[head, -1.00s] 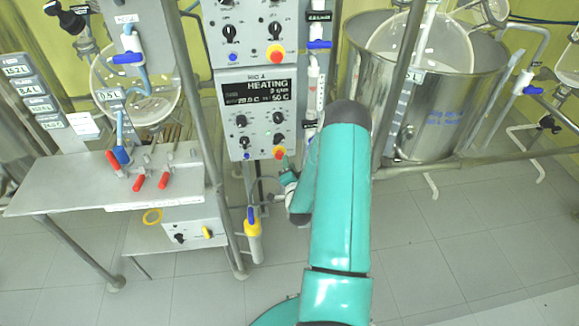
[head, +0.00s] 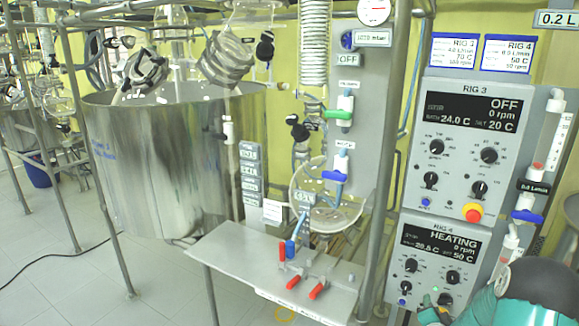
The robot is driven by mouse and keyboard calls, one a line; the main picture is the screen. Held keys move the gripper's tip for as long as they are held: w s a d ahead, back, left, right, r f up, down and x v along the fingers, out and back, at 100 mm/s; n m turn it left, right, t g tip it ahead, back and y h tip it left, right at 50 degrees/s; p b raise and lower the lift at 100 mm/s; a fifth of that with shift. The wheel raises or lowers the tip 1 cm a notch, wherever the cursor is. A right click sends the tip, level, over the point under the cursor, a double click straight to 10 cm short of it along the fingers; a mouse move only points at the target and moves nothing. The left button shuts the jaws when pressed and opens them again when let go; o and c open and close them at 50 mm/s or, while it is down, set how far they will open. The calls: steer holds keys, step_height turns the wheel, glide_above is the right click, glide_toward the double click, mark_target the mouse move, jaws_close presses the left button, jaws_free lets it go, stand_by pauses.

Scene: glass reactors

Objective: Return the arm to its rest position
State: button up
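My teal arm (head: 535,295) shows at the lower right corner of the head view, in front of the lower right part of the RIG 4 panel. A small teal part at its end, my gripper (head: 430,312), is at the panel's bottom edge, near the knobs. Its fingers are too small and partly cut off, so I cannot tell whether they are open or shut, or whether they touch the panel. The RIG 4 panel (head: 425,262) reads HEATING with a set point of 50 C.
The RIG 3 panel (head: 462,140) above reads OFF. A metal bench (head: 235,262) with red-handled valves stands left of the panels. A large steel vessel (head: 165,165) stands further left. Metal posts rise around them. Open tiled floor (head: 60,270) lies at the lower left.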

steer(key=s+a+r+n+g+y, duration=0.2)
steer(key=a+r+n, duration=0.2)
steer(key=a+r, duration=0.5)
steer(key=s+a+r+n+g+y, duration=0.15)
steer(key=a+r+n, duration=0.25)
steer(key=a+r, duration=0.45)
steer(key=s+a+r+n+g+y, duration=0.1)
steer(key=s+a+r+n, duration=0.1)
steer(key=s+a, duration=0.3)
steer(key=s+a+r+n+g+y, duration=0.1)
steer(key=s+a+r, duration=0.3)
steer(key=s, duration=0.7)
steer(key=s+a+r+n+g+y, duration=0.1)
steer(key=s+a+r+n+g, duration=0.2)
steer(key=s+a, duration=0.3)
steer(key=s, duration=0.2)
steer(key=shift+s+a+n, duration=0.15)
steer(key=shift+s+n, duration=0.15)
steer(key=shift+s, duration=0.05)
